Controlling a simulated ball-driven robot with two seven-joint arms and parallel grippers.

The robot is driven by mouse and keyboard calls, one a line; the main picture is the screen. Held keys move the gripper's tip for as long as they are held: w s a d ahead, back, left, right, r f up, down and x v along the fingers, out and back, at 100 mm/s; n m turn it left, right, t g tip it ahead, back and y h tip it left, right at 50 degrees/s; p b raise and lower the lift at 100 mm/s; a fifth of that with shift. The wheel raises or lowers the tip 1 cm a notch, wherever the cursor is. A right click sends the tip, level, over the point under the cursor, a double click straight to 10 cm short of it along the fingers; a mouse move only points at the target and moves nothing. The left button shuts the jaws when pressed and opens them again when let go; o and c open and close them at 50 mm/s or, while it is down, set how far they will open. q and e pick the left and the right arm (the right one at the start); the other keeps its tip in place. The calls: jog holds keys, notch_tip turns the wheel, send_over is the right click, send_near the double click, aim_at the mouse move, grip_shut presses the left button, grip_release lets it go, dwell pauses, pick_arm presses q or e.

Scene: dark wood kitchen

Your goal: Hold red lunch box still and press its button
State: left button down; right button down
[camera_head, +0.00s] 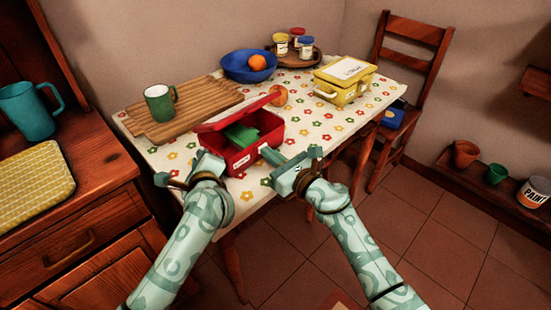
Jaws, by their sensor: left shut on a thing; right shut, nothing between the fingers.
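The red lunch box (266,146) stands near the front edge of the table in the head view. Its lid (240,112) is raised at a tilt, and something green (241,134) shows inside. A small pale label is on its front. My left gripper (196,163) is at the box's front left side and shut on it; the exact contact is partly hidden by the gripper. My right gripper (284,160) is shut and empty, close to the box's front right corner. I cannot tell whether it touches the box. The button cannot be made out.
A chair (407,75) stands behind right.

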pick_arm(q)
jog(key=shift+s+d+f, duration=0.1)
jog(key=shift+d+f, duration=0.1)
jog(key=shift+d, duration=0.1)
pick_arm(e)
jog(key=shift+s+a, duration=0.15)
pick_arm(q)
jog(key=shift+a, duration=0.15)
pick_arm(e)
jog(key=v, duration=1.4)
jog(key=shift+d, duration=0.2)
jog(key=shift+f, duration=0.1)
pick_arm(q)
jog(key=c, duration=1.4)
grip_release()
jog(key=shift+a, duration=0.1)
jog(key=shift+c, duration=0.2)
jog(key=shift+r, duration=0.1)
pick_arm(e)
jog(key=shift+a, duration=0.1)
